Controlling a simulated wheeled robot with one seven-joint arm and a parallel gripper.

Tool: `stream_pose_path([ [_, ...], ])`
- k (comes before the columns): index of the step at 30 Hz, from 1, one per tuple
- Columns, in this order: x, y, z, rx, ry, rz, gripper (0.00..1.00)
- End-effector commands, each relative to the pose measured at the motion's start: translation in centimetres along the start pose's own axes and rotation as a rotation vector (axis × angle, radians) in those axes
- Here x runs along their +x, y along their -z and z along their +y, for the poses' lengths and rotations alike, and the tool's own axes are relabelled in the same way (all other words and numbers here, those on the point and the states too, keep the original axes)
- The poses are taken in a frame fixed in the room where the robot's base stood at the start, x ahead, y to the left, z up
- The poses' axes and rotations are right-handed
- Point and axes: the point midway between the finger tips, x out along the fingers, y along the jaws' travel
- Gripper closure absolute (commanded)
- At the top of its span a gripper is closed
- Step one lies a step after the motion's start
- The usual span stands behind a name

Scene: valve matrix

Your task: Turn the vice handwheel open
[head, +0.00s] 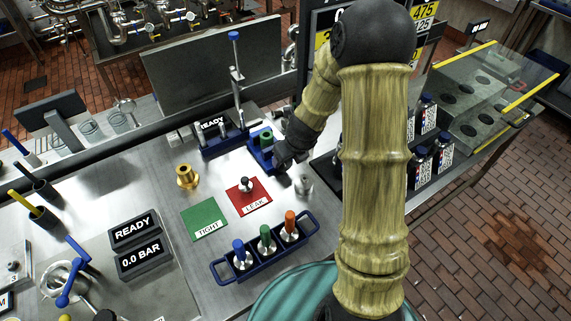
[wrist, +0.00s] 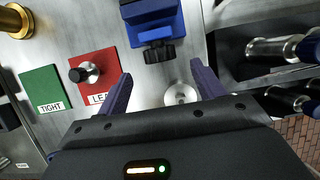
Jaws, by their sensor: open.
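The blue vice (head: 259,152) stands on the steel bench behind the red mat, with a green part (head: 267,139) in it. In the wrist view the vice (wrist: 149,14) is at the top, and its black knobbed handwheel (wrist: 159,53) faces my gripper. My gripper (wrist: 161,76) is open, its two purple fingers apart and the handwheel just beyond the gap between their tips. They do not appear to touch it. In the head view my gripper (head: 284,158) is dark, beside the vice, and I cannot make out the handwheel there.
A silver round part (wrist: 181,95) stands below the gap between the fingers. A red LEAK mat (head: 249,197) holds a small valve; a green TIGHT mat (head: 205,218) is empty. A brass fitting (head: 187,176) and a blue rack (head: 264,247) of colored-handled valves stand nearby.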

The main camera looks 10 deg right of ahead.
Motion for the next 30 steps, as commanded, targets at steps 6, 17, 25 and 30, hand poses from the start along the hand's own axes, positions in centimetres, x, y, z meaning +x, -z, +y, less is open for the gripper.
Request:
stream_pose_path([
  [6, 3.4, 0.1, 0.0, 0.003, -0.002, 0.002, 0.32],
  [17, 5.8, 0.0, 0.0, 0.001, 0.001, -0.001, 0.32],
  [25, 5.8, 0.0, 0.0, 0.001, 0.001, 0.0, 0.44],
  [30, 5.8, 0.0, 0.0, 0.001, 0.001, 0.0, 0.77],
])
